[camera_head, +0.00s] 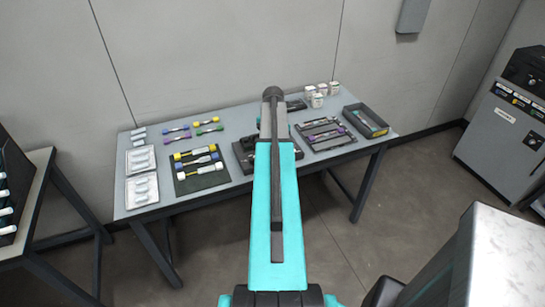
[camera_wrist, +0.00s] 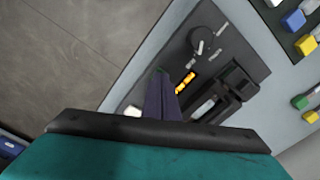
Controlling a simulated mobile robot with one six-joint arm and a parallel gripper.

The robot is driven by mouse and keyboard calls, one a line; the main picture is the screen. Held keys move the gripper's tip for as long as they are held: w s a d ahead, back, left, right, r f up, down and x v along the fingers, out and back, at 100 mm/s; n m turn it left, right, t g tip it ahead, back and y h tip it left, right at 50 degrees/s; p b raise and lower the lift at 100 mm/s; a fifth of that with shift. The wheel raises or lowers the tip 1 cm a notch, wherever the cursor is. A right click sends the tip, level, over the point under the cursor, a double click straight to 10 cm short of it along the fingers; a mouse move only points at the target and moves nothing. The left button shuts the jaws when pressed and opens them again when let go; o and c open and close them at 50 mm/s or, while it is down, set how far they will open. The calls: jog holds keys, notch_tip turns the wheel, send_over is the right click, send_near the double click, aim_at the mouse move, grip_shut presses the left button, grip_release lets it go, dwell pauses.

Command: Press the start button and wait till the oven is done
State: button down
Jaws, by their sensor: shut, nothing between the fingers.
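A dark device (camera_wrist: 225,58) lies on the grey table, with a round knob (camera_wrist: 201,41), small labels and a yellow-orange strip (camera_wrist: 185,83) on its face. A black raised part (camera_wrist: 236,82) sits beside the strip. My gripper (camera_wrist: 161,76) is shut and empty, its fingertips over the device's panel beside the strip. A small green spot shows at the fingertips; I cannot tell whether it is the start button or whether they touch it. In the head view my arm hides most of the device (camera_head: 243,155).
A grey cabinet (camera_head: 505,145) stands at right.

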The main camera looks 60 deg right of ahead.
jog(key=shift+f, duration=0.25)
jog(key=shift+r+p, duration=1.75)
jog(key=shift+r, duration=1.3)
